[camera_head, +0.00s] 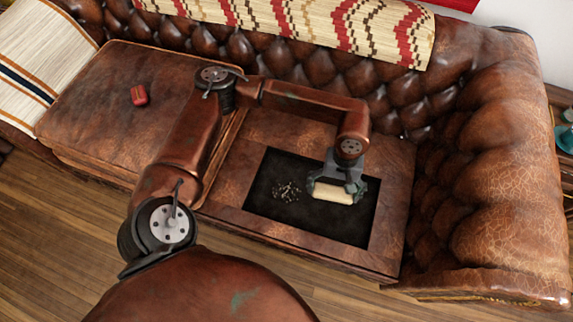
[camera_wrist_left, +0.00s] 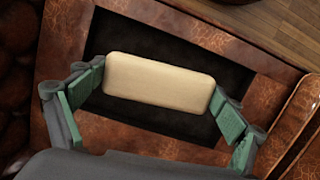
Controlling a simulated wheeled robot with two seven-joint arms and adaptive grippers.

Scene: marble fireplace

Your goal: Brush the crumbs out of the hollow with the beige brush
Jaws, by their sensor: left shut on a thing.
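The hollow (camera_head: 345,228) is a dark, rectangular recess in the brown leather sofa seat. It also shows in the wrist view (camera_wrist_left: 240,75). My left gripper (camera_head: 337,188) is shut on the beige brush (camera_head: 332,194), a rounded block, over the right part of the hollow, to the right of the crumbs. The wrist view shows the brush (camera_wrist_left: 158,77) between the green finger pads. I cannot tell whether its underside touches the floor of the hollow. My right gripper is not in view.
A leather seat cushion (camera_head: 110,120) lies left of the hollow, with a small red object (camera_head: 139,95) on it. The tufted backrest (camera_head: 285,55) stands behind, and a thick armrest (camera_head: 500,190) rises at the right. Wooden floor (camera_head: 40,240) lies in front.

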